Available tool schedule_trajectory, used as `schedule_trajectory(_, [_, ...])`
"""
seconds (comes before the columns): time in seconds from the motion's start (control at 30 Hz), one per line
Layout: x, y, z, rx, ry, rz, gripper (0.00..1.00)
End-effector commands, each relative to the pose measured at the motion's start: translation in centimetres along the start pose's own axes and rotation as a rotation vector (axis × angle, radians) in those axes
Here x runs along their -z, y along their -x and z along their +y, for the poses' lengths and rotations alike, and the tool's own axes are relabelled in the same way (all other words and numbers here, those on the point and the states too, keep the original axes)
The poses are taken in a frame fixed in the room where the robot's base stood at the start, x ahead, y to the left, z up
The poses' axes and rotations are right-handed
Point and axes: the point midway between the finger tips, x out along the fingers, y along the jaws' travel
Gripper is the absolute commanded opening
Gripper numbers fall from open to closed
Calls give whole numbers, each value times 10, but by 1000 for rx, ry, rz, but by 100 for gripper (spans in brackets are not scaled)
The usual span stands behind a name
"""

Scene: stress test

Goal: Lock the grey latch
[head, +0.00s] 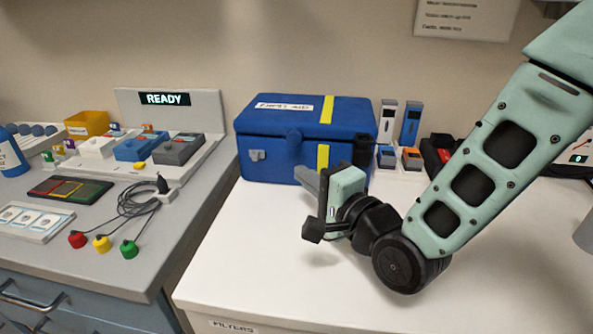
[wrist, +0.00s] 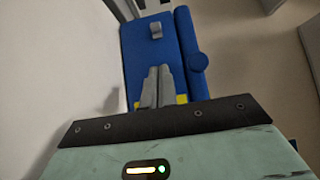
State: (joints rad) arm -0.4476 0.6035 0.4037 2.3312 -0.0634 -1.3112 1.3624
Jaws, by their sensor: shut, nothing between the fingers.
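The blue first aid box (head: 282,145) stands on the white counter with its lid down. The grey latch (head: 257,155) is on the left part of its front face; it also shows in the wrist view (wrist: 156,31). I cannot tell whether it is locked. My gripper (head: 300,173) is in front of the box, to the right of the latch and apart from it. In the wrist view its grey fingers (wrist: 158,75) are together and empty, pointing toward the latch. My gripper hides the lower right of the box front.
A round blue knob (head: 293,135) sticks out at the front, near the lid's edge. Small devices (head: 411,120) stand right of the box. A grey bench (head: 135,245) with cables and coloured plugs (head: 102,243) is at left. The white counter (head: 260,270) is clear in front.

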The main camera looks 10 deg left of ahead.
Motion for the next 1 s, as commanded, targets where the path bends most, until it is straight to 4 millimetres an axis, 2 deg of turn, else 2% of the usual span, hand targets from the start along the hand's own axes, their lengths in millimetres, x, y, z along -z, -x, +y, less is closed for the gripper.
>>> schedule_trajectory(0.2, [1,35,1,-2,0,1,0])
schedule_trajectory(0.33, [1,48,0,0,1,1,0])
schedule_trajectory(0.77, [0,52,0,0,0,1,0])
schedule_trajectory(0.87, [0,52,-10,1,1,1,0])
schedule_trajectory(1.0, [0,52,-36,1,1,1,0])
